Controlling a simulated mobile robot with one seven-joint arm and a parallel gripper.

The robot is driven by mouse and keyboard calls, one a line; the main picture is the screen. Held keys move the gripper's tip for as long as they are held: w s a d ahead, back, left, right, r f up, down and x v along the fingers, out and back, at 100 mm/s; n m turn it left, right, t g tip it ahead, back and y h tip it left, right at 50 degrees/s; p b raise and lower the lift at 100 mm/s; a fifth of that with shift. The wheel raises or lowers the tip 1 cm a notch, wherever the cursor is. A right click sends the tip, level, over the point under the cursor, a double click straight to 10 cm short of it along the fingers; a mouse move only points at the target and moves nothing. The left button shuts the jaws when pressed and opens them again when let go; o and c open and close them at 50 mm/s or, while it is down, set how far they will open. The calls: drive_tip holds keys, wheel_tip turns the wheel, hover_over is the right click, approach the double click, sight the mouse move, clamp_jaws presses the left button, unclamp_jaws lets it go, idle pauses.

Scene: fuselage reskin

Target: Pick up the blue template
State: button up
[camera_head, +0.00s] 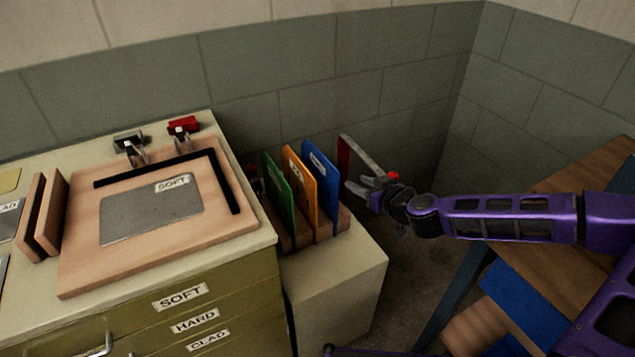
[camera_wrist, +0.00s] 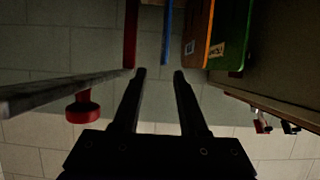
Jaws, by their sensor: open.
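The blue template (camera_head: 321,172) stands upright on edge in a wooden rack on the low cabinet, right of an orange template (camera_head: 300,182) and a green template (camera_head: 280,192). In the wrist view the blue template (camera_wrist: 167,30) is a thin edge-on strip ahead of the gap between my fingertips. My gripper (camera_head: 357,186) is open and empty, just right of the blue template in the head view. It also shows open in the wrist view (camera_wrist: 159,73). No contact with the template is visible.
A bar clamp (camera_head: 362,155) with red parts stands close behind my gripper; its red knob (camera_wrist: 82,110) shows left of my fingers. The workbench (camera_head: 262,243) at left holds a board with a grey sheet labelled SOFT (camera_head: 150,212). A wooden table (camera_head: 585,175) is at right.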

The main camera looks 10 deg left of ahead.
approach(327, 171)
drive_tip(key=x, duration=0.3)
drive_tip(key=d+b+x, duration=0.1)
drive_tip(key=x, duration=0.1)
drive_tip(key=shift+w+a+f, duration=0.1)
drive_tip(key=shift+w, duration=0.2)
drive_tip(key=x, duration=0.4)
drive_tip(key=shift+a+f, duration=0.25)
drive_tip(key=shift+a, duration=0.1)
drive_tip(key=shift+w+a+f, duration=0.15)
drive_tip(key=shift+w+a, duration=0.1)
drive_tip(key=shift+w, duration=0.1)
clamp_jaws()
idle(0.4)
